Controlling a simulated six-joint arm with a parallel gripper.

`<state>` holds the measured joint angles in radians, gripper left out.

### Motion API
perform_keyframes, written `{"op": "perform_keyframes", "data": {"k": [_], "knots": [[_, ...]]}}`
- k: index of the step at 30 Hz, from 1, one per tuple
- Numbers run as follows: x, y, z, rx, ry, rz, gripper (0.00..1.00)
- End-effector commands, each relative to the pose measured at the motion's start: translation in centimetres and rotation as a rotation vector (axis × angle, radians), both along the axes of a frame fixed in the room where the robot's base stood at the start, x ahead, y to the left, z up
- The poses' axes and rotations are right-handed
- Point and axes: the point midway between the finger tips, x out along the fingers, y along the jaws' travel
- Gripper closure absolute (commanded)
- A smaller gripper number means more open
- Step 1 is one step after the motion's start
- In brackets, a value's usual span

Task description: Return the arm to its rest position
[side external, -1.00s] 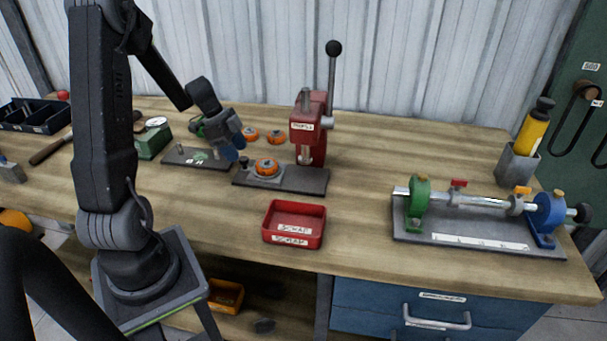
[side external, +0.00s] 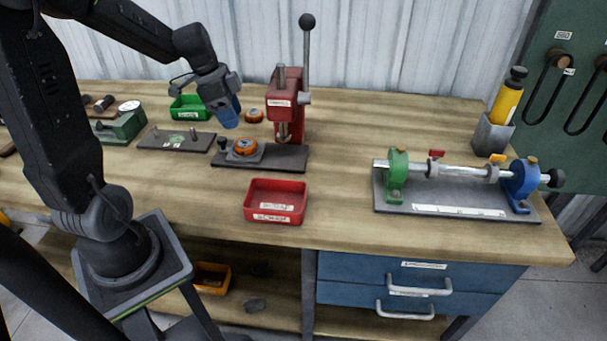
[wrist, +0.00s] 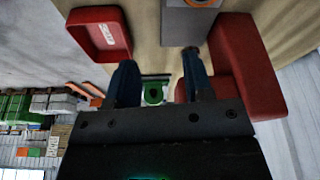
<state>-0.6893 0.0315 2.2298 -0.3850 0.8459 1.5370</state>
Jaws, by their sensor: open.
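My gripper (side external: 229,118) hangs above the back left of the bench, left of the red lever press (side external: 284,105), with blue fingertips pointing down. In the wrist view my gripper (wrist: 158,58) has its two fingers well apart, with nothing held between them. An orange disc (side external: 245,147) sits in the holder on the press's dark base plate. Another orange disc (side external: 254,116) lies on the bench behind, just right of my fingers.
A red tray (side external: 275,215) stands at the front. A green bin (side external: 188,101) and a dark plate (side external: 176,144) lie left of my gripper. The roller fixture (side external: 455,205) occupies the right. Bare wood lies between press and fixture.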

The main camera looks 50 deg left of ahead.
Motion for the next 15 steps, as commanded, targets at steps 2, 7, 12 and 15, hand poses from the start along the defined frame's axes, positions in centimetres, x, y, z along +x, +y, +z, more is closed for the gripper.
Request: {"op": "perform_keyframes", "data": {"k": [2,7,12,15], "knots": [[-0.4,-3.5,2.0,0.024,-0.002,0.048,0.53],[-2.4,-9.4,5.0,0.051,-0.023,0.194,0.53],[-5.6,-14.2,7.1,0.048,-0.083,0.348,0.53],[-7.6,-16.2,7.8,0.026,-0.125,0.435,0.53]]}}
